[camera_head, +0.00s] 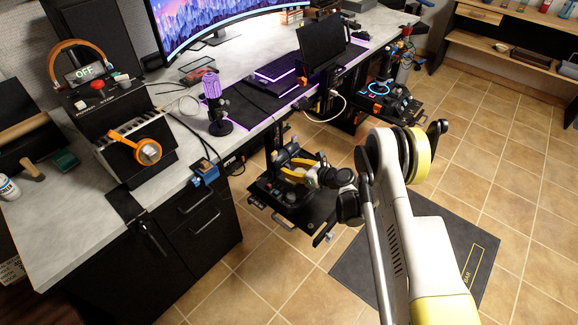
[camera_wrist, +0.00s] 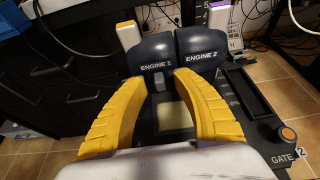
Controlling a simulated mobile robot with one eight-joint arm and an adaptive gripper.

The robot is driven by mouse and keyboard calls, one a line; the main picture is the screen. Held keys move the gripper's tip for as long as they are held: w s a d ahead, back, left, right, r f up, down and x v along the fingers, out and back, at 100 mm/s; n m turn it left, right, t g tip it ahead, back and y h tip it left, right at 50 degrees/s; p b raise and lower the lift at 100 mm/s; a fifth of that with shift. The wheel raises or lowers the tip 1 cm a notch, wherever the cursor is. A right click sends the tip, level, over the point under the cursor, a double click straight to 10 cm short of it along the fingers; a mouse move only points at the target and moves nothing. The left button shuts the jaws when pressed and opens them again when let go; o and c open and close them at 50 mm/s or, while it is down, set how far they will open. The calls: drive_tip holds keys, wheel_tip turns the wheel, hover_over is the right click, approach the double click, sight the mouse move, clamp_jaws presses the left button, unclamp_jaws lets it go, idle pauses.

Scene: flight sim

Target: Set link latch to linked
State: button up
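In the wrist view, two dark throttle handles marked ENGINE 1 (camera_wrist: 154,55) and ENGINE 2 (camera_wrist: 203,52) stand side by side. A small grey piece (camera_wrist: 158,83) shows low between them; I cannot tell whether it is the link latch or how it is set. My gripper (camera_wrist: 157,80) is open, its yellow fingers apart just in front of the handles, with nothing seen held. In the head view, my gripper (camera_head: 297,170) is over the throttle unit (camera_head: 290,203) on a black mount beside the desk. The arm partly hides the unit there.
An orange knob (camera_wrist: 287,133) marked GATE 2 is at the right of the throttle unit. The desk (camera_head: 245,145) and dark drawers (camera_head: 195,215) are close on the left. A second control unit (camera_head: 390,98) stands farther back. Open tiled floor lies to the right.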

drive_tip(key=shift+s, duration=0.1)
clamp_jaws()
drive_tip(key=shift+w+d, duration=0.6)
drive_tip(key=shift+w, duration=0.25)
unclamp_jaws()
drive_tip(key=shift+d, duration=0.1)
drive_tip(key=v, duration=0.7)
drive_tip(key=shift+s+d+r, duration=0.15)
